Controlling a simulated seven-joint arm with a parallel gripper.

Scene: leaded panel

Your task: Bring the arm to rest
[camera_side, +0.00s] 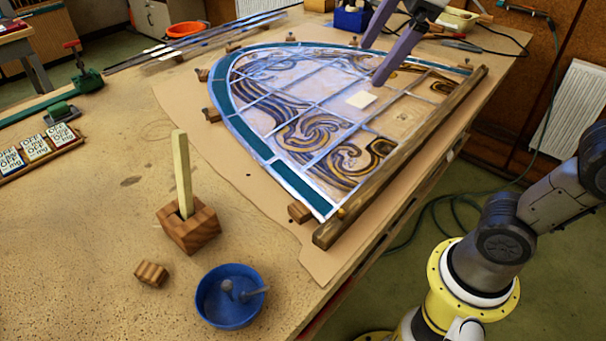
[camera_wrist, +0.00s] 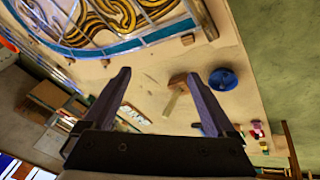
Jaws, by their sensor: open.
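My gripper (camera_side: 371,63) is above the far part of the leaded panel (camera_side: 268,160) in the side view. Its two purple fingers are apart with nothing between them. In the wrist view the open gripper (camera_wrist: 157,74) spreads over a view of the bench. The panel is a curved shape with a teal border, swirled brown and gold glass and pale lead lines. It also shows at the top of the wrist view (camera_wrist: 150,38). A small cream square (camera_side: 361,99) lies on the panel, below and left of the near fingertip.
A wooden batten (camera_side: 400,160) runs along the panel's right edge, and small wooden blocks stand around its border. A wooden block with an upright stick (camera_side: 188,222), a small block (camera_side: 151,274) and a blue bowl (camera_side: 231,317) stand at the front. Bare bench (camera_side: 90,230) lies to the left.

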